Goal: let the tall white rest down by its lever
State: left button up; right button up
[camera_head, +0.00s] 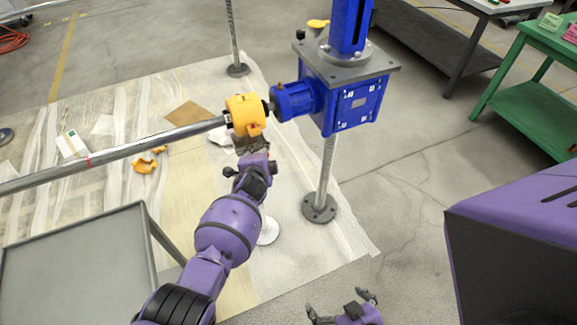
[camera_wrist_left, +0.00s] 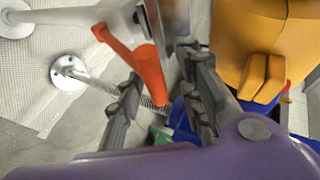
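The tall white rest shows in the head view as a round white foot (camera_head: 268,232) on the mat, with its upper part hidden behind my left arm. In the left wrist view its white post (camera_wrist_left: 70,17) runs to a grey head at the top. Its orange-red lever (camera_wrist_left: 150,75) reaches down between the fingers of my left gripper (camera_wrist_left: 165,95). The fingers stand apart on both sides of the lever; contact is not clear. In the head view my left gripper (camera_head: 254,150) is just under the yellow block. My right gripper (camera_head: 341,303) is open and empty at the bottom.
The yellow block (camera_head: 246,114) joins a long steel shaft (camera_head: 150,148) to the blue screw jack (camera_head: 345,95), close above my left gripper. The jack's screw (camera_head: 325,170) hangs below. A grey table (camera_head: 75,265) stands at lower left, a green bench (camera_head: 530,110) at right.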

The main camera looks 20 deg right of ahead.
pick_arm(q)
jog(key=shift+a, duration=0.1)
jog(key=shift+s+a+r, duration=0.2)
jog(key=shift+s+a, duration=0.1)
jog(key=shift+s, duration=0.05)
jog(key=v, duration=1.1)
jog(key=shift+d, duration=0.25)
pick_arm(e)
jog(key=shift+w+a+r, duration=0.1)
jog(key=shift+w+r, duration=0.1)
jog(key=shift+w, duration=0.4)
jog(key=shift+s, duration=0.1)
